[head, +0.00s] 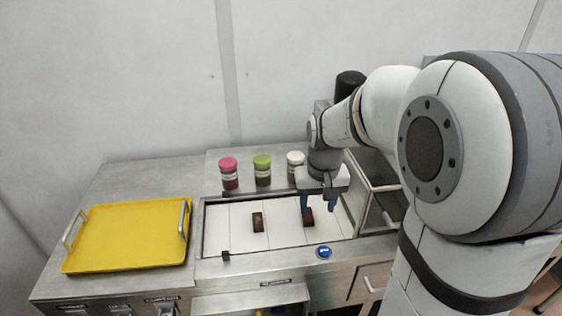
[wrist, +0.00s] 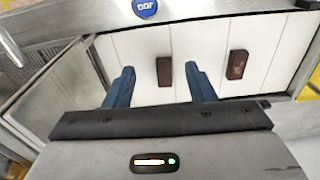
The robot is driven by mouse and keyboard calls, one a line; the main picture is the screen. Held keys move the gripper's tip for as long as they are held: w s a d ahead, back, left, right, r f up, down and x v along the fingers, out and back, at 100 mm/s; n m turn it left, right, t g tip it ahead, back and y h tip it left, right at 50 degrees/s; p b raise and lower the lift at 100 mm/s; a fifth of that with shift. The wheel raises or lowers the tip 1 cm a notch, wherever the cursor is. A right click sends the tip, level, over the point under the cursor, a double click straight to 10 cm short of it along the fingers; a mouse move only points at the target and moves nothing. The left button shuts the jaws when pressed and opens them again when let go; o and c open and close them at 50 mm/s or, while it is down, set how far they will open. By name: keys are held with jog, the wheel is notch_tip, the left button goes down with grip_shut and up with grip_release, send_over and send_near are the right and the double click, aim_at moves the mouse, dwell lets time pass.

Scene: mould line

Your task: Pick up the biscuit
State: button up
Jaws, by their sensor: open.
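Two dark brown biscuits lie on the white slatted belt. The right-hand biscuit (head: 308,217) is right by my gripper (head: 319,208) in the head view, partly behind a finger. In the wrist view this biscuit (wrist: 164,72) shows between and just beyond the two blue fingertips of my gripper (wrist: 160,72). The other biscuit (head: 258,222) lies further left on the belt in the head view, and in the wrist view (wrist: 237,64) it is to the right, outside the fingers. My gripper is open and empty, pointing down. Its height above the belt is hard to tell.
The white belt (head: 220,230) sits in a metal frame. Jars with pink (head: 229,173), green (head: 262,169) and white (head: 295,165) lids stand behind it. A yellow tray (head: 128,237) is at the left. A blue button (head: 324,252) is on the front edge.

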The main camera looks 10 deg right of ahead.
jog(key=p, duration=0.2)
send_near(308, 211)
jog(key=shift+s+a+f+g, duration=0.1)
jog(key=shift+s+a+g, duration=0.1)
jog(key=shift+s, duration=0.15)
jog(key=shift+s+a+f+g, duration=0.1)
jog(key=shift+s+g, duration=0.1)
jog(key=shift+s, duration=0.1)
jog(key=f, duration=0.2)
jog(key=f+p, duration=0.1)
jog(key=f, duration=0.5)
jog(key=shift+w+p, duration=0.3)
jog(key=shift+p, duration=0.1)
jog(key=shift+c, duration=0.4)
jog(key=c, duration=1)
